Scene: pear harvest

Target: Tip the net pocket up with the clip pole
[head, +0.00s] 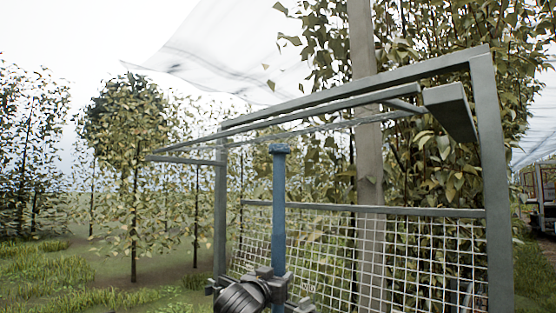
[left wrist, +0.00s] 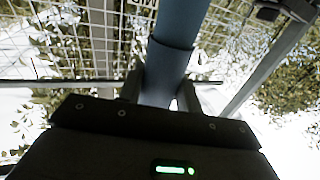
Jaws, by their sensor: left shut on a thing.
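The clip pole (head: 279,215) is a blue upright pole with a wider cap at its top, in the middle of the head view. My left gripper (head: 277,284) is shut on its lower part. In the left wrist view the blue pole (left wrist: 172,45) runs up between the fingers of my left gripper (left wrist: 160,92). A pale translucent net sheet (head: 225,50), which looks like the net pocket, sags from above at the upper middle. The pole's cap is below the sheet and apart from it in the picture; the depth between them is unclear. My right gripper is not in view.
A grey metal frame (head: 494,170) with a wire mesh panel (head: 340,250) stands around and behind the pole. Its upper rails (head: 350,91) pass just above the pole's cap. A tree and a post (head: 363,45) rise behind. Open grass (head: 50,270) lies at left.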

